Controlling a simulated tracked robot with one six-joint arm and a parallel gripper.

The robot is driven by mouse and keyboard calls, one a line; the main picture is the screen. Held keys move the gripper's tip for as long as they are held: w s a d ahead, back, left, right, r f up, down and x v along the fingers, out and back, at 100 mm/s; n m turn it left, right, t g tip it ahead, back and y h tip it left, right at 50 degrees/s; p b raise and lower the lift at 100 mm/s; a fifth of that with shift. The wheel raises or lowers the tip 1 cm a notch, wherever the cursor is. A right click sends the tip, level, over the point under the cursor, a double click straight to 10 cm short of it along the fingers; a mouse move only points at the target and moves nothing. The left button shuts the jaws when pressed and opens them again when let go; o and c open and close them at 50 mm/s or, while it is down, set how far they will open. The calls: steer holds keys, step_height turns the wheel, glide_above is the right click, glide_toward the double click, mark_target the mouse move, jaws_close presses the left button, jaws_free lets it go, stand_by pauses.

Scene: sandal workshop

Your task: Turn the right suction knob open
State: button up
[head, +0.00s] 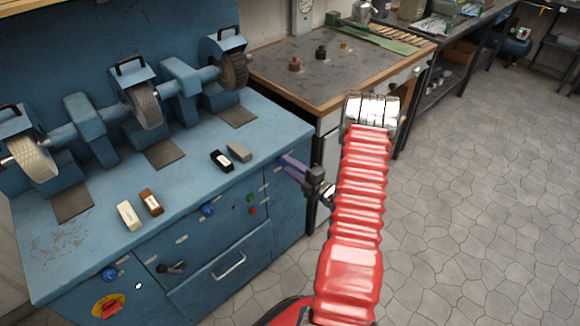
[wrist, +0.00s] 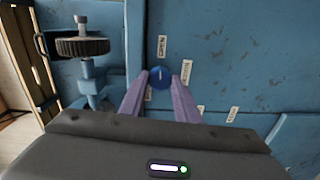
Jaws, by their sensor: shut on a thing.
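A round blue suction knob (wrist: 160,77) with a pale pointer mark sits on the blue cabinet's front, between my two purple fingertips in the wrist view. The pointer is toward the top of that view, on the side of a small white label (wrist: 162,45). A second label (wrist: 187,72) lies beside the knob. My gripper (head: 283,159) is shut on the knob at the cabinet's upper right front. In the head view my fingers hide this knob. Other blue knobs show at the middle (head: 208,210) and lower left (head: 109,274) of the front.
The blue bench (head: 190,190) carries grinding wheels (head: 147,106) and several small blocks. Green (head: 250,198) and red (head: 253,211) buttons lie left of my gripper. A drawer handle (head: 229,265) juts out below. A wooden-edged table (head: 330,70) stands behind; the tiled floor (head: 470,190) at right is clear.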

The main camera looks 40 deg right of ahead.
steer(key=shift+d+f+m, duration=0.1)
steer(key=shift+d+m, duration=0.1)
steer(key=shift+m, duration=0.4)
steer(key=o, duration=1)
steer(key=shift+a, duration=0.1)
steer(key=shift+o, duration=0.2)
steer(key=s, duration=1.3)
steer(key=shift+s+r, duration=0.25)
steer(key=shift+s, duration=0.15)
